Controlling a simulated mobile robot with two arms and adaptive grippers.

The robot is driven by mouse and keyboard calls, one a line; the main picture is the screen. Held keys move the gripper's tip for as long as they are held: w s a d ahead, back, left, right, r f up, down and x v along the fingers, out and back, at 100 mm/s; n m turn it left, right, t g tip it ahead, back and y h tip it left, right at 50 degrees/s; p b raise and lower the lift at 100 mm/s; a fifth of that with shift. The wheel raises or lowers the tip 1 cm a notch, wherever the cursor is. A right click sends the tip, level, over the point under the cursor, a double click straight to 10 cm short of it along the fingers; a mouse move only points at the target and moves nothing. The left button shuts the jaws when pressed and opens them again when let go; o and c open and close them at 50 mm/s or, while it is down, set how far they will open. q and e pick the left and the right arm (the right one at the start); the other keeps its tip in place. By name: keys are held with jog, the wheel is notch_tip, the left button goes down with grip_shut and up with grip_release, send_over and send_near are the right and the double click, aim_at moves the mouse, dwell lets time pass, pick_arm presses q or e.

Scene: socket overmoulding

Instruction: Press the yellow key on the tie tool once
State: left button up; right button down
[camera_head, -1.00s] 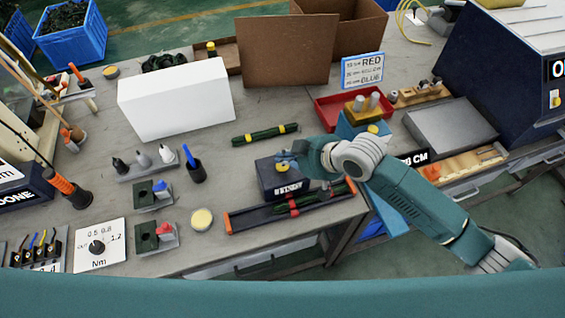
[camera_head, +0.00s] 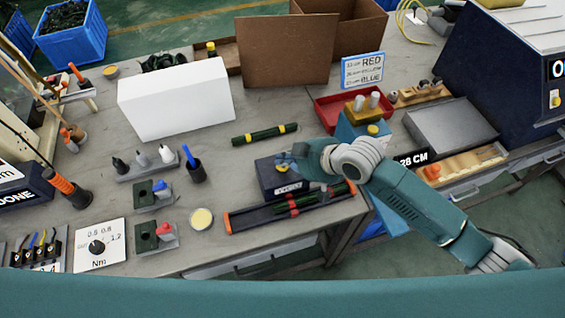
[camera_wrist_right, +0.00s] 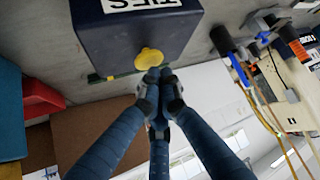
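The tie tool is a dark blue box (camera_head: 268,178) on the near middle of the bench, with a white label on its front. In the right wrist view the box (camera_wrist_right: 140,32) fills the upper middle, and its label reads TIES. Its round yellow key (camera_wrist_right: 148,61) sticks out from the box; the key (camera_head: 281,168) is partly hidden by the gripper in the head view. My right gripper (camera_wrist_right: 157,76) is shut and empty, its fingertips together right at the key's edge. I cannot tell whether they touch it. My left gripper is not in view.
A dark tray with orange ends (camera_head: 245,219) holds a green bundle in front of the tool. Another green bundle with yellow bands (camera_head: 264,134) lies behind it. A blue pen in a dark cup (camera_head: 195,172) stands to the left. A red tray (camera_head: 328,112) lies behind right.

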jog(key=shift+f, duration=0.6)
jog(key=shift+s+r, duration=0.1)
dwell(0.5)
jog(key=shift+r+p, duration=1)
notch_tip(320, 180, up, 5)
jog(key=p, duration=0.5)
dwell(0.5)
